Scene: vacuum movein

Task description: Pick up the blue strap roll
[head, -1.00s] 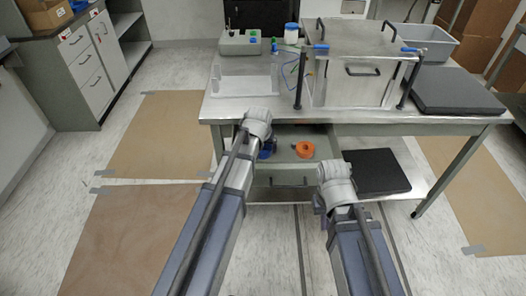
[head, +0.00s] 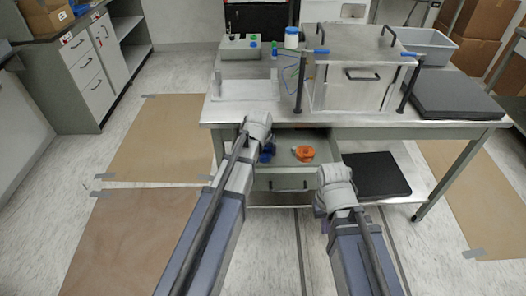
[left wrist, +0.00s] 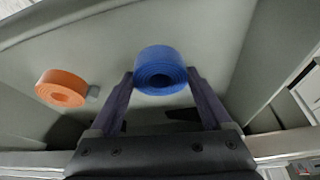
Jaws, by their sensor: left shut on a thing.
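The blue strap roll (left wrist: 160,70) is held between the fingertips of my left gripper (left wrist: 160,78) in the left wrist view, its coiled side facing the camera. In the head view the roll (head: 267,153) shows as a small blue patch beside my left gripper (head: 266,147), over the open drawer (head: 285,171). My left wrist partly hides it there. I cannot tell whether the roll still touches the drawer floor. My right gripper (head: 324,212) is in front of the drawer's right side; its fingers are mostly hidden by its wrist.
An orange roll (head: 304,154) lies in the drawer to the right; it also shows in the left wrist view (left wrist: 62,89). Above the drawer is the metal tabletop (head: 240,113) with a metal box (head: 350,85). A black pad (head: 375,174) lies on the lower shelf to the right.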

